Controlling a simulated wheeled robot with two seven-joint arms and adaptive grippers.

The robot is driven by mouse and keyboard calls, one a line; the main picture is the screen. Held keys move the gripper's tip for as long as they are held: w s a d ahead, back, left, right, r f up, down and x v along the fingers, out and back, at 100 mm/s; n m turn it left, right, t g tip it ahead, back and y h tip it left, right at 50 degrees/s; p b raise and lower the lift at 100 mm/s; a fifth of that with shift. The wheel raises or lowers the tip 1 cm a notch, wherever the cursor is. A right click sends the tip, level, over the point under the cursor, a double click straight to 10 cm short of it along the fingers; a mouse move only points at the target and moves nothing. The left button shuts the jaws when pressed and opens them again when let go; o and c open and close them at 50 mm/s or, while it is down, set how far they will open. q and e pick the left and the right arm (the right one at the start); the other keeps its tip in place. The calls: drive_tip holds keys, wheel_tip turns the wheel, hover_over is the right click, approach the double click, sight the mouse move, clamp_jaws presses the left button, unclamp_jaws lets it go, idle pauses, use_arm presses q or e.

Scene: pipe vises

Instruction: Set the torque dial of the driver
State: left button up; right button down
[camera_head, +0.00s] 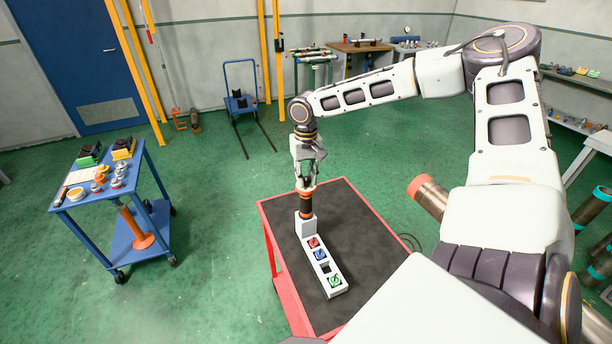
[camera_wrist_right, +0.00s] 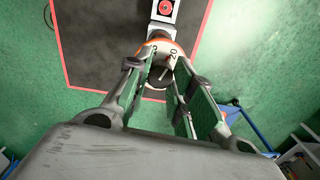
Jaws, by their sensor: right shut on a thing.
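The driver (camera_head: 306,200), black with orange bands, stands upright at the far end of a white holder block (camera_head: 321,254). My right gripper (camera_head: 306,176) comes down over its top, shut on it. The fingers of my right gripper (camera_wrist_right: 160,72) lie on both sides of the dial, around a dark round part. A small pale mark shows near the 20. The exact setting cannot be told. My left gripper is not in view.
The holder, with red, blue and green knobs (camera_head: 335,281) and a dark square slot, lies on a black-topped red cart (camera_head: 365,247). A blue cart (camera_head: 107,184) with small tools stands left. An orange-ended pipe (camera_head: 430,197) is right of the red cart. Green floor lies between the carts.

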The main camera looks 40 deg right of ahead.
sight(306, 178)
drive_tip(key=n, duration=0.5)
drive_tip(key=shift+n+p, duration=0.4)
drive_tip(key=shift+n, duration=2)
drive_tip(key=c, duration=1.2)
unclamp_jaws()
drive_tip(key=shift+r, duration=0.1)
drive_tip(key=shift+r, duration=5.9)
